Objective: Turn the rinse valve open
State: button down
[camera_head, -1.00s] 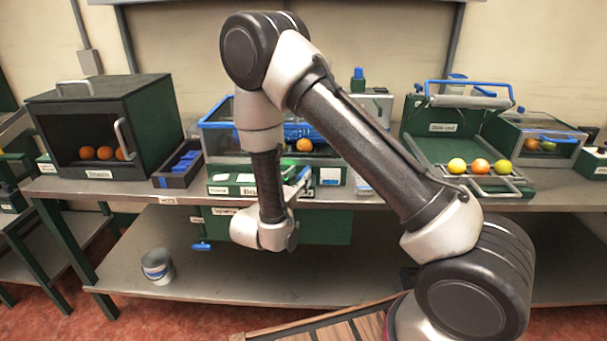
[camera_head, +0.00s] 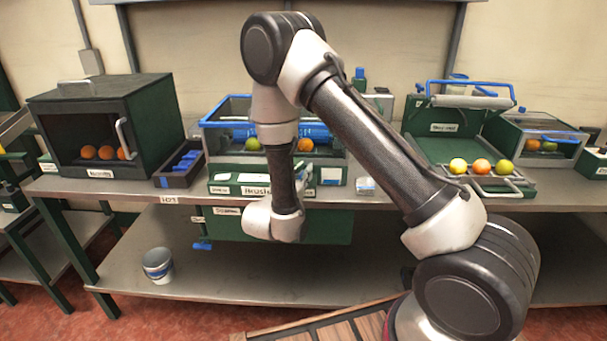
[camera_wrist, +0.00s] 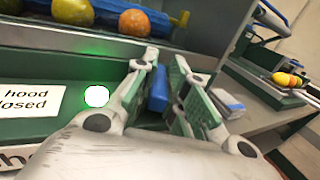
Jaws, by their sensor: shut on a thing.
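The brushing machine (camera_head: 330,192) stands mid-bench with a labelled green front panel. In the wrist view my gripper (camera_wrist: 164,70) is at that panel, its two green-padded fingers on either side of a small blue handle (camera_wrist: 158,92), and shut on it. The handle seems to be the rinse valve; no label for it is readable. It looks roughly upright between the fingers. Its base is hidden by the fingers. A lit green lamp (camera_wrist: 97,96) and a "hood closed" label (camera_wrist: 28,101) are left of the gripper. In the head view my arm hides the fingers.
Fruit (camera_head: 305,145) lies inside the machine near its blue brushes. A dark box with oranges (camera_head: 105,153) stands left, beside a tray of blue pieces (camera_head: 180,163). A fruit rack (camera_head: 485,180) stands right.

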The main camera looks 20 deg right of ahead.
jog(key=n+t+y, duration=0.2)
jog(key=y, duration=0.1)
jog(key=shift+d+n, duration=0.3)
jog(key=shift+d, duration=0.05)
jog(key=shift+s+a+n+t+y, duration=0.15)
jog(key=shift+n+t+y, duration=0.7)
jog(key=shift+y, duration=0.85)
jog(key=c, duration=1.4)
grip_release()
jog(key=shift+c, duration=0.2)
